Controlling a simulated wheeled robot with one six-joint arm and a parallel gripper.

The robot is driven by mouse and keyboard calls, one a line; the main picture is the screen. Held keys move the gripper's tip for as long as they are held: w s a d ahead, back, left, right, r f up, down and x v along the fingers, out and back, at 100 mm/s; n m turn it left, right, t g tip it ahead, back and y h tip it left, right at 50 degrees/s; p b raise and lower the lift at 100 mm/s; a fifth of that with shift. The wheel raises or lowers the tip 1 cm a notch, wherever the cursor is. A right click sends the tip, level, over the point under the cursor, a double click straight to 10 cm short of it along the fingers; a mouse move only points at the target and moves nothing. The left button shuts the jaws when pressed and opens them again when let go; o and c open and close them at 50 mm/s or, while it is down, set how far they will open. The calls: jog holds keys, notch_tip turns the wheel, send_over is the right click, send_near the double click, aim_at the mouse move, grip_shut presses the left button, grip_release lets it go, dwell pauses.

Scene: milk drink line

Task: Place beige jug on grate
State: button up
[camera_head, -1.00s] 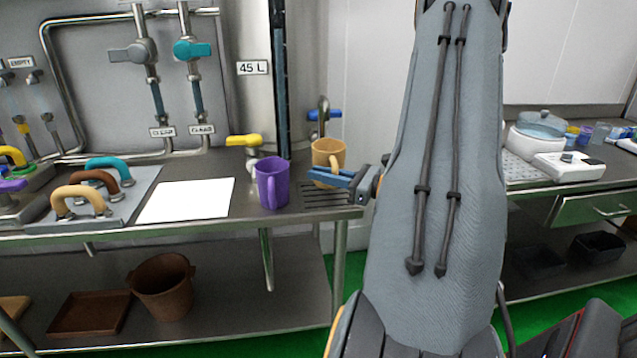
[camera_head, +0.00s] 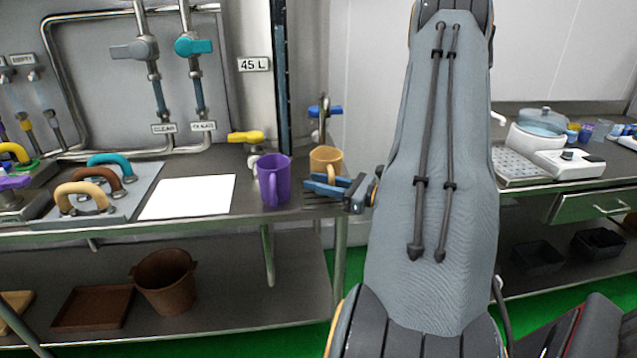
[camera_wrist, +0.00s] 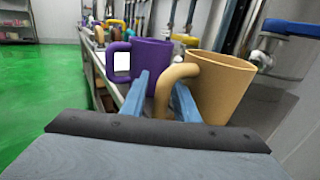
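The beige jug (camera_head: 326,158) is upright at the right end of the counter, over the slotted grate (camera_head: 312,207). The gripper fingers hide its base in the head view, so I cannot see contact with the grate clearly. My gripper (camera_head: 325,186) has blue fingers spread apart in front of the jug. In the wrist view the jug (camera_wrist: 222,88) fills the right side. Its handle (camera_wrist: 163,92) lies between the two separated fingers, with a gap on the left.
A purple jug (camera_head: 273,180) stands just left of the beige jug. A yellow-handled tap (camera_head: 246,137) and a blue-handled tap (camera_head: 325,110) are behind. A white sheet (camera_head: 188,197) lies farther left. The counter's right edge is close to my gripper.

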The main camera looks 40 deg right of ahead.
jog(key=shift+r, duration=0.1)
jog(key=shift+s+r, duration=0.1)
jog(key=b+v, duration=0.3)
jog(key=v, duration=0.9)
jog(key=w+a+f+n+g+y, duration=0.15)
jog(key=a+n+g, duration=0.35)
jog(key=a, duration=0.5)
jog(key=a+n+g+y, duration=0.3)
jog(key=a+n+g, duration=0.15)
jog(key=a, duration=0.55)
jog(key=s+a+n+g+h, duration=0.3)
jog(key=a+n+h, duration=0.3)
jog(key=a+n, duration=0.2)
jog(key=s+a+f+n+g+h, duration=0.1)
jog(key=s+a+n+g+h, duration=0.2)
jog(key=n, duration=1)
jog(key=a+h, duration=0.3)
jog(key=a, duration=0.1)
jog(key=shift+s+a+g, duration=0.2)
jog(key=shift+a+g, duration=0.15)
